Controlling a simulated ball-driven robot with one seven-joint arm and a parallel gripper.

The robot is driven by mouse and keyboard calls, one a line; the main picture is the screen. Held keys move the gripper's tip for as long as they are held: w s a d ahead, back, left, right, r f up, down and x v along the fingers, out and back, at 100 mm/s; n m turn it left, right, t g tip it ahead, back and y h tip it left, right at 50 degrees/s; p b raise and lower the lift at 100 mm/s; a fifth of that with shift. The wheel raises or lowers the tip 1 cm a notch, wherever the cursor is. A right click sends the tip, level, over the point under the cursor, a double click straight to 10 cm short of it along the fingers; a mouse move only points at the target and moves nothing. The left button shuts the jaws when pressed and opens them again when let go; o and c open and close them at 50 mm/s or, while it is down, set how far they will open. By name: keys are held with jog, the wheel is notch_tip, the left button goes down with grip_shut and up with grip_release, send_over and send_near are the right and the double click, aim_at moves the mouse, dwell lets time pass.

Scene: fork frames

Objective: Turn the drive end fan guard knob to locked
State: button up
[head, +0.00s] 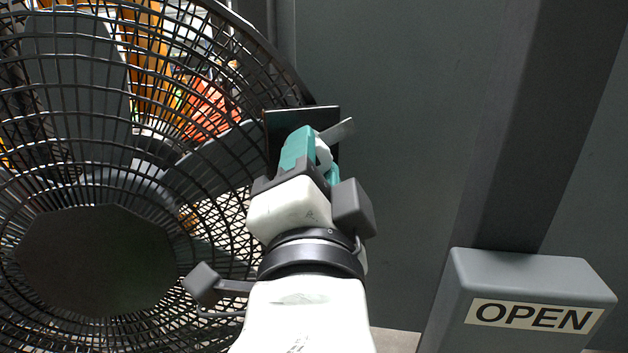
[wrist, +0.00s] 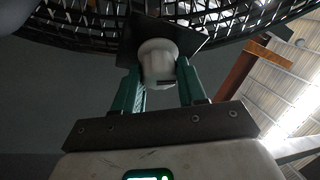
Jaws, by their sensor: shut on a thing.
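The fan guard (head: 150,130) is a round black wire cage that fills the left of the head view; its rim also crosses the top of the wrist view (wrist: 240,20). A dark square plate (head: 303,118) sits at its right rim. In the wrist view, a white round knob (wrist: 157,55) stands out from this plate (wrist: 185,40), with a small dark mark on its lower edge. My gripper (head: 314,148) has its teal fingers (wrist: 159,72) on both sides of the knob, shut on it. In the head view the gripper mostly hides the knob. I cannot read a locked or unlocked position.
A grey box (head: 530,275) with an OPEN label (head: 535,315) stands at lower right. A dark grey wall or panel (head: 420,130) lies behind, plain and clear. An orange-brown beam (wrist: 245,65) and a bright ceiling show at right in the wrist view.

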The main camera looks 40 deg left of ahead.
jog(key=shift+m+g+h+b, duration=0.4)
jog(key=shift+m+h, duration=0.5)
jog(key=shift+m, duration=1.4)
jog(key=o, duration=1.1)
jog(key=shift+c, duration=0.2)
